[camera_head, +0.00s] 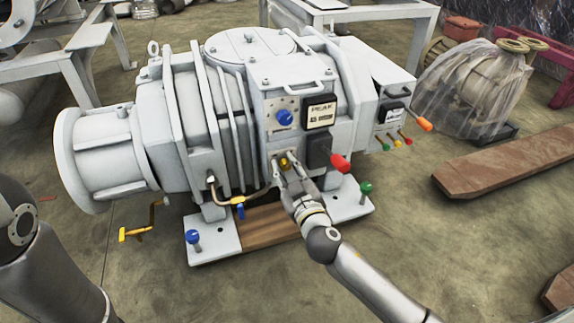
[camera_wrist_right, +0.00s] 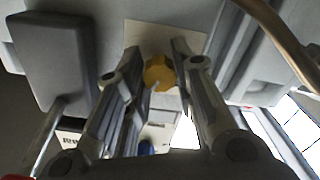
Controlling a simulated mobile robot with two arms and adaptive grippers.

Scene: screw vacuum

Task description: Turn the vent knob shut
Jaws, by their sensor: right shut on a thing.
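A small yellow knob (camera_head: 284,163), which I take as the vent knob, sits on the front of the grey screw vacuum pump (camera_head: 222,110), below the control panel. My right gripper (camera_head: 287,168) reaches up to it from the lower right. In the right wrist view the yellow knob (camera_wrist_right: 159,72) sits between the two fingertips (camera_wrist_right: 157,54), against a pale plate. The fingers are shut on the knob, one on each side. The fingers partly cover the knob in the head view. My left gripper is not in view.
Beside the knob are a black box with a red handle (camera_head: 341,163) and a bent pipe with a yellow fitting (camera_head: 238,200). A blue knob (camera_head: 285,117) is above. A yellow crank (camera_head: 138,228) sticks out at left. Floor in front is clear.

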